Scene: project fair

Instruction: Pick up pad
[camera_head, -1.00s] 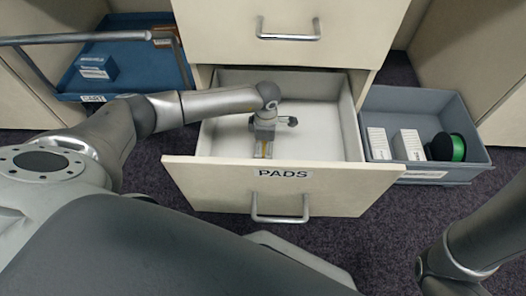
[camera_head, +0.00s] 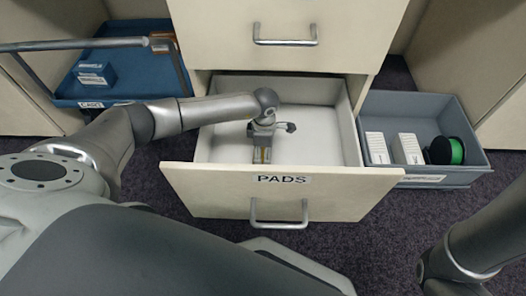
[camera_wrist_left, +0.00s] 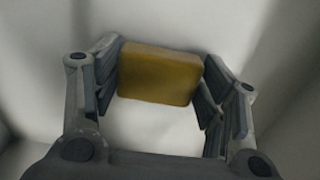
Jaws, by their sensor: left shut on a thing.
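The pad (camera_wrist_left: 158,74) is a yellow-brown block between the fingers of my left gripper (camera_wrist_left: 160,88) in the left wrist view. The fingers touch it on both sides, so the gripper is shut on it. In the head view my left gripper (camera_head: 262,156) reaches down inside the open drawer labelled PADS (camera_head: 325,150). There the pad is mostly hidden by the gripper and the drawer front. I cannot tell if the pad still touches the drawer floor. My right gripper is out of view.
A grey bin (camera_head: 440,177) with white boxes (camera_head: 407,149) and a green-black spool (camera_head: 446,150) stands right of the drawer. A blue cart (camera_head: 150,72) with small blue boxes (camera_head: 95,75) is at the left. The drawer front (camera_head: 215,190) rises before my gripper.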

